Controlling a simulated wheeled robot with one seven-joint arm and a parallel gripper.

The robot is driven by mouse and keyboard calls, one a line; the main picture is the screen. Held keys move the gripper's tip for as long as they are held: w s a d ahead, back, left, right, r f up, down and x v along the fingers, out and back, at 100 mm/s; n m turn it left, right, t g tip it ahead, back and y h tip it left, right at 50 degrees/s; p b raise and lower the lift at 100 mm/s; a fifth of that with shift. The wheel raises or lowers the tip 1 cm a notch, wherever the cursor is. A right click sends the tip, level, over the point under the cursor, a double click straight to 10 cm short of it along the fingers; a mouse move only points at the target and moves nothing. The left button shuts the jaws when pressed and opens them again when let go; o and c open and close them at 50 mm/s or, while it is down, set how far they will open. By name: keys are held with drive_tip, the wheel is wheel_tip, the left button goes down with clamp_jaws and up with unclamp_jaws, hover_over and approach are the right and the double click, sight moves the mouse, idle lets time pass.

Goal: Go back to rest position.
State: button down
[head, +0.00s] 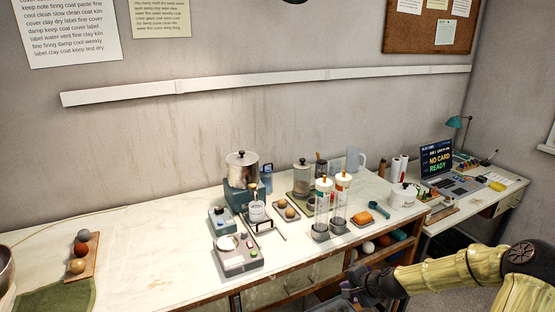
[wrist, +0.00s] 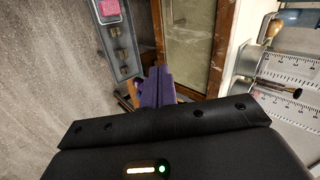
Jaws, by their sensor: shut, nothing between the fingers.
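My gripper (head: 352,287) hangs at the front edge of the long white-topped bench (head: 140,230), at the lower right of the head view, with my arm reaching in from the right. In the wrist view its purple fingers (wrist: 157,86) are together with nothing between them. It is apart from the objects on the bench top. The fingertips are small and dark in the head view.
A wooden strip with balls (head: 82,252) lies left. A laptop (head: 437,158) stands on the right desk. The bench's left middle is clear.

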drive_tip(key=s+a+r+n+g+h+p, duration=0.1)
drive_tip(key=s+a+r+n+g, duration=0.25)
drive_tip(key=s+a+n, duration=0.3)
drive_tip(key=s+a+r+n+g+h+p, duration=0.1)
drive_tip(key=s+a+r+n+h+p, duration=0.2)
drive_tip(key=s+r, duration=1.1)
drive_tip(key=s+n, duration=0.2)
drive_tip(key=s, duration=0.1)
drive_tip(key=shift+s+r, duration=0.15)
drive_tip(key=shift+s, duration=0.1)
drive_tip(key=shift+g, duration=0.25)
drive_tip(key=shift+w, duration=0.1)
